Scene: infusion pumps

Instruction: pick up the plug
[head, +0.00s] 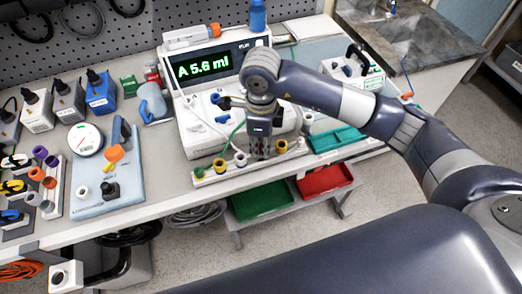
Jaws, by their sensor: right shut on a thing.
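My right gripper (259,148) points down over the front of the white infusion pump, at the rail (215,176) along the bench's front edge. It is shut on what appears to be a plug, mostly hidden by the fingers; its colour and whether it is clear of the rail cannot be told. A green tube (236,132) runs down just left of the gripper. My left gripper is out of view.
The pump's display (204,67) reads "A 5.6 ml". A blue board (120,190) with a gauge and fittings lies left. Green (262,198) and red (325,180) bins are below the bench edge. Several boxes stand far left.

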